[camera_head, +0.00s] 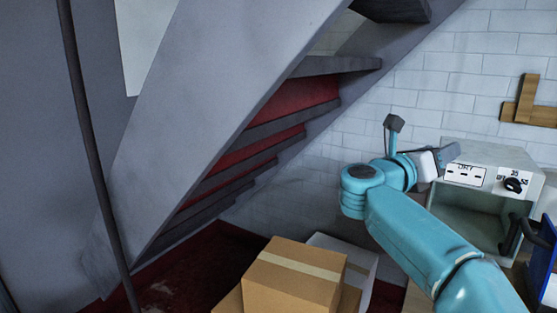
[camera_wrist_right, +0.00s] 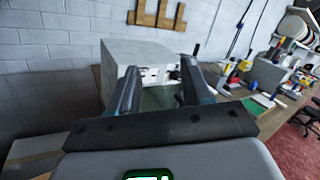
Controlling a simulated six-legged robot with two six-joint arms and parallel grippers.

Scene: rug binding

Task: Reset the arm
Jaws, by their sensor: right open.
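My right gripper (camera_head: 446,156) is at the end of my teal arm, in front of the upper left of a grey box-shaped machine (camera_head: 525,157) in the head view. In the right wrist view the two dark fingers of the gripper (camera_wrist_right: 160,68) stand apart with nothing held between them. The machine (camera_wrist_right: 125,52) shows beyond them. It has a dial, a label panel and an open-fronted cavity. My left gripper is in neither view.
Cardboard boxes (camera_head: 292,272) are stacked at bottom centre. A staircase (camera_head: 215,95) slants across the left. Wooden pieces (camera_head: 530,100) hang on the white brick wall. A workbench with several tools (camera_wrist_right: 262,72) runs right in the wrist view.

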